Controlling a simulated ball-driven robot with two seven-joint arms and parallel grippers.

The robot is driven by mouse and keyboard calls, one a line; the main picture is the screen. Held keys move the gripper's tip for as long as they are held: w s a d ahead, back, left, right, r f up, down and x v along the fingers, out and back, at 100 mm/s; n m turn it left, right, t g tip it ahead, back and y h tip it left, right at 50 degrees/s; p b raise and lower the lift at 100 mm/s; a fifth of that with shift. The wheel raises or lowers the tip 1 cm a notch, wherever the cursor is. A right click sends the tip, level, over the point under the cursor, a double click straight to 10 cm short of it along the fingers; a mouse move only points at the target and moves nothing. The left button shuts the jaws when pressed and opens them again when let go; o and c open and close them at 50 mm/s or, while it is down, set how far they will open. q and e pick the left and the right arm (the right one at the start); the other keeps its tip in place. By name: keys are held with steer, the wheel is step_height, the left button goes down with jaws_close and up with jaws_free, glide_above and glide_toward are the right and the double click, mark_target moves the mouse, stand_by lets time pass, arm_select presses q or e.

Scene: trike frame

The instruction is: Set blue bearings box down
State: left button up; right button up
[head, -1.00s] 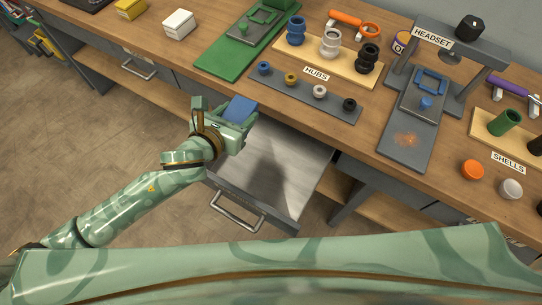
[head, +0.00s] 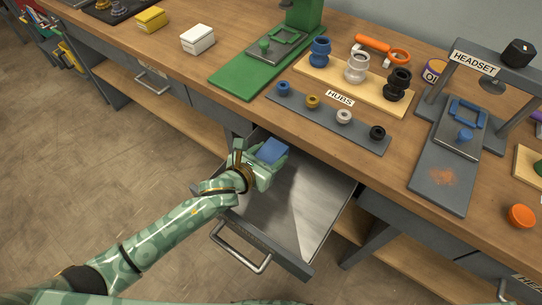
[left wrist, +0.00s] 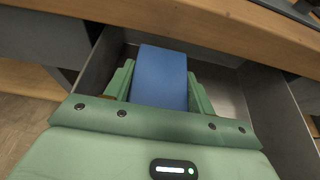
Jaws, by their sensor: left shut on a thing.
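The blue bearings box (head: 272,150) is held in my left gripper (head: 264,160), over the back left part of the open drawer (head: 312,215). In the left wrist view the blue box (left wrist: 160,75) sits between the two green fingers (left wrist: 160,92), which are shut on its sides. The drawer's grey walls show around it. Whether the box touches the drawer floor cannot be told. My right gripper is not in view.
The drawer is otherwise bare, with its handle (head: 240,247) at the front. The bench edge (head: 330,150) runs just behind the box. On the bench stand a hubs board (head: 405,103), a grey strip (head: 325,120) with several rings, a green press (head: 235,80) and a white box (head: 198,39).

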arm_select(q)
steer(key=shift+w+d+f+b, duration=0.3)
steer(key=shift+w+d+f, duration=0.15)
steer(key=shift+f, duration=0.1)
steer(key=shift+a+f, duration=0.1)
steer(key=shift+f, duration=0.2)
steer(key=shift+r, duration=0.2)
